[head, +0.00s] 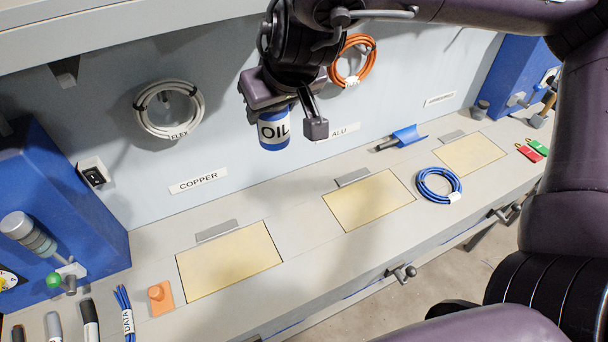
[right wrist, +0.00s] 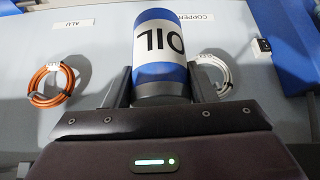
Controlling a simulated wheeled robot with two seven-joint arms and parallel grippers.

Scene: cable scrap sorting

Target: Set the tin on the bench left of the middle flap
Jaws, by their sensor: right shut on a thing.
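The tin (head: 274,130) is blue with a white band lettered OIL. My right gripper (head: 290,122) is shut on it and holds it in the air above the bench (head: 290,235), in front of the back wall. In the right wrist view the tin (right wrist: 160,60) stands between the two fingers of the right gripper (right wrist: 160,88). The middle flap (head: 369,200) is a pale yellow panel in the bench top, with a grey hinge strip behind it. The tin hangs up and to the left of it in the head view. My left gripper is not in view.
A left flap (head: 228,262) and a right flap (head: 470,155) lie in the bench. A blue cable coil (head: 438,185) lies right of the middle flap, a blue scoop (head: 407,136) behind it. An orange block (head: 160,297) sits at left. The bench between the left and middle flaps is bare.

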